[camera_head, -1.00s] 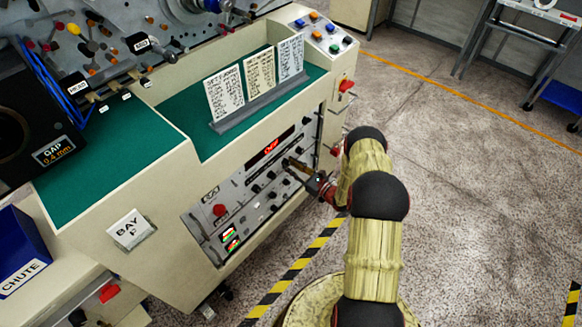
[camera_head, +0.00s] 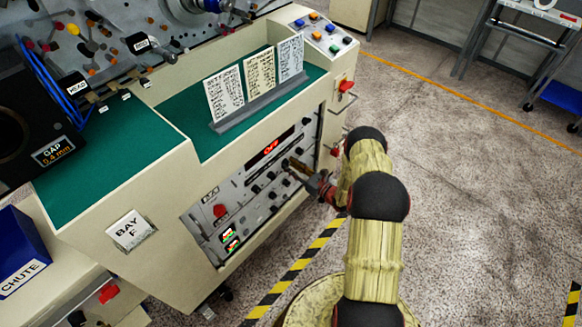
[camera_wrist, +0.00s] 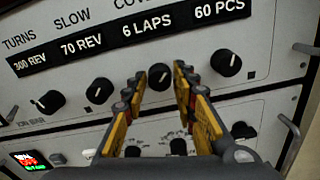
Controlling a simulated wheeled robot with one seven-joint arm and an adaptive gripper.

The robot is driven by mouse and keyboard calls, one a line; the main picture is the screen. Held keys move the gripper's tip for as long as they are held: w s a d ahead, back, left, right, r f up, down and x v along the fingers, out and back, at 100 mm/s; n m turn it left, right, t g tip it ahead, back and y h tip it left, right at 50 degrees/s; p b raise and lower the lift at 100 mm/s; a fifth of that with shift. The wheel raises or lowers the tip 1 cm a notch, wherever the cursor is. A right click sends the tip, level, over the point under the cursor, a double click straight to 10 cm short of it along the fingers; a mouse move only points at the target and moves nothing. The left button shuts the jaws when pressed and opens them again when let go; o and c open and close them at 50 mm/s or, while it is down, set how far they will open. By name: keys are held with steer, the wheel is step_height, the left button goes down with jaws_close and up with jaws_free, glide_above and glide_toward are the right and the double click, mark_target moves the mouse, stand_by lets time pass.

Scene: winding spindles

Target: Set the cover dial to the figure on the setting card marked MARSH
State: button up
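In the wrist view the cover dial is a black round knob (camera_wrist: 160,76) under the partly cut-off label "COV..." and the figure "6 LAPS" (camera_wrist: 146,29). My gripper (camera_wrist: 161,78) is open, with one yellow-and-black finger on each side of this knob. Slim gaps seem to show beside it; contact is not clear. In the head view my gripper (camera_head: 290,165) is at the front panel (camera_head: 250,190). Three setting cards stand above: a left card (camera_head: 225,94), a middle card (camera_head: 259,73) and a right card (camera_head: 290,58). Their writing is too small to read, so MARSH cannot be picked out.
Neighbouring knobs sit close by: the 60 PCS knob (camera_wrist: 226,63) on the right, the 70 REV knob (camera_wrist: 103,90) on the left. More knobs lie below, partly behind my fingers. A red-lit display (camera_head: 268,147) is unreadable. A metal handle (camera_wrist: 305,48) edges the panel.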

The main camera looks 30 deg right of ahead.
steer(key=shift+o, duration=1.4)
steer(key=v, duration=1.2)
